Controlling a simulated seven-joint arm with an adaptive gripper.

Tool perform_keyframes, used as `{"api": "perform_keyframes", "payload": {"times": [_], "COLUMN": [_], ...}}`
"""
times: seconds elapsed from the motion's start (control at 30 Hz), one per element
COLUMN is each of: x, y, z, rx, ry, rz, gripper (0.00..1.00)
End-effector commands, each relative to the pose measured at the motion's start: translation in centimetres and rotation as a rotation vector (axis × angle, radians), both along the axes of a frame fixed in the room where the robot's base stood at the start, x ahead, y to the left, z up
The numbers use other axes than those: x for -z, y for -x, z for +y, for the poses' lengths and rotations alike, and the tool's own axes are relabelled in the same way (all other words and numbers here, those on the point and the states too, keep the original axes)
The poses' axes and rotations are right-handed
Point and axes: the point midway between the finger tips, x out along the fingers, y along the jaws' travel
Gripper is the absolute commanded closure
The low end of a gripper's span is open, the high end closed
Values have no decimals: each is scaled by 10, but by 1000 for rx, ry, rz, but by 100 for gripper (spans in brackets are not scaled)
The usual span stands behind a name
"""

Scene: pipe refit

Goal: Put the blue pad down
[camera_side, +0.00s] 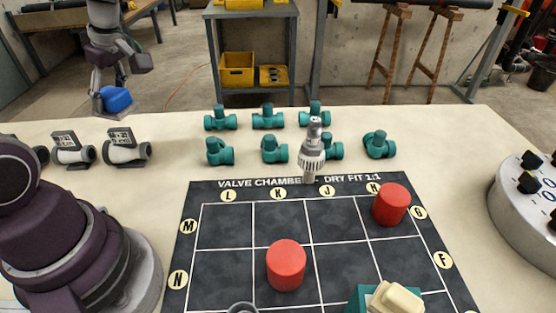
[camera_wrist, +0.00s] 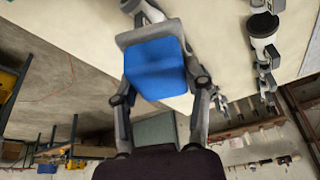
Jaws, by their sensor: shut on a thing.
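The blue pad (camera_side: 116,101) is held in my gripper (camera_side: 113,93) at the far left, in the air near the table's back edge. In the wrist view the blue pad (camera_wrist: 157,68) fills the space between the two fingers of my gripper (camera_wrist: 160,60). The fingers are shut on it, one on each side.
A black grid mat (camera_side: 225,225) holds red cylinders (camera_side: 286,265) and a teal block with a cream top (camera_side: 397,298). Several teal fittings (camera_side: 268,117) stand behind it. White-grey fittings (camera_side: 126,150) stand at left; a round knobbed panel (camera_side: 530,205) stands at right.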

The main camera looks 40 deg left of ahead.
Motion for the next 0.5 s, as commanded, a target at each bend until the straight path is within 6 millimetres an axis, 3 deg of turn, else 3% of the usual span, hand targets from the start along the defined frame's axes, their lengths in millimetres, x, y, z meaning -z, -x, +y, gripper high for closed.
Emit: {"api": "perform_keyframes", "payload": {"times": [0.3, 0.5], "x": [-2, 25], "y": [47, 48], "z": [-32, -32], "rx": [-355, -362], "ry": [0, 1], "rz": [-2, 4], "gripper": [88, 88]}}
